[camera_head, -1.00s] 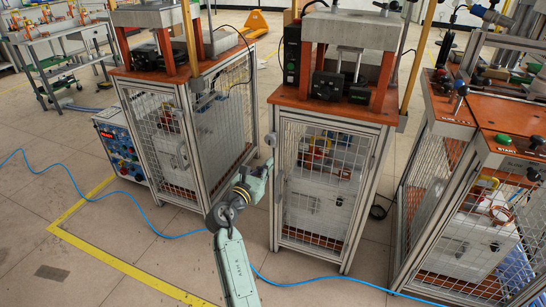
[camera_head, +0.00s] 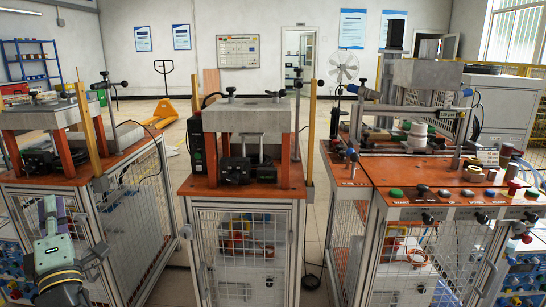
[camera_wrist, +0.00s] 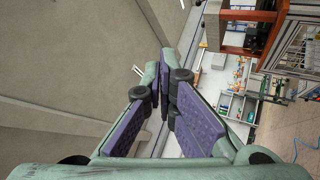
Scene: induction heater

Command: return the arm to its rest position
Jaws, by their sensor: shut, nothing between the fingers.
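My gripper (camera_wrist: 168,82) shows large in the wrist view, with green fingers and purple pads that come together in the middle. It is shut and nothing is between the pads. In the head view my arm is at the lower left corner, with a grey-green wrist and a dark and gold ring. The purple pads of my gripper (camera_head: 54,212) show above the wrist, small and in front of the left caged workstation (camera_head: 130,215). The wrist view is turned on its side. The rest of my arm is out of the picture.
A middle caged workstation (camera_head: 244,262) with an orange top stands right of my arm. A button panel (camera_head: 455,195) is on the right workstation. A yellow pallet jack (camera_head: 162,112) stands behind.

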